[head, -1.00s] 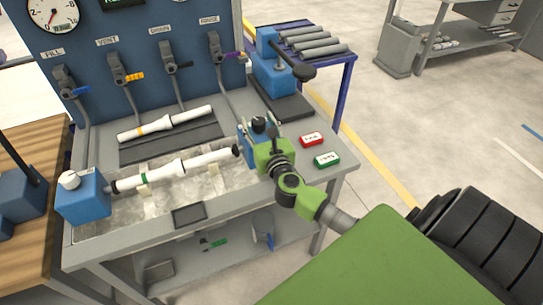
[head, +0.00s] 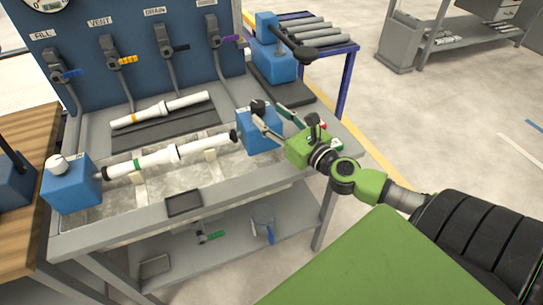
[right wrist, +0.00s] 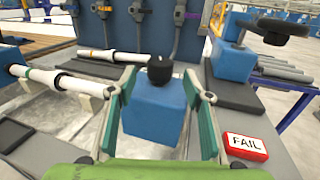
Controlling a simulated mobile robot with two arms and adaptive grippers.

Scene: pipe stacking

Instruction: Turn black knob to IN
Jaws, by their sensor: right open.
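The black knob (head: 258,106) sits on top of a blue block (head: 260,138) at the right end of the pipe fixture. In the right wrist view the knob (right wrist: 160,68) shows a small light mark on its top, and its setting is too small to read. My right gripper (head: 270,116) is open and empty, with its fingers reaching toward the block. In the right wrist view the blue block (right wrist: 155,112) appears between the spread fingers, with the knob just beyond the fingertips. My left gripper is not in view.
A white pipe (head: 160,160) lies along the fixture, and a second pipe (head: 160,110) lies on the dark mat behind it. A blue lever press (head: 272,58) stands behind.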

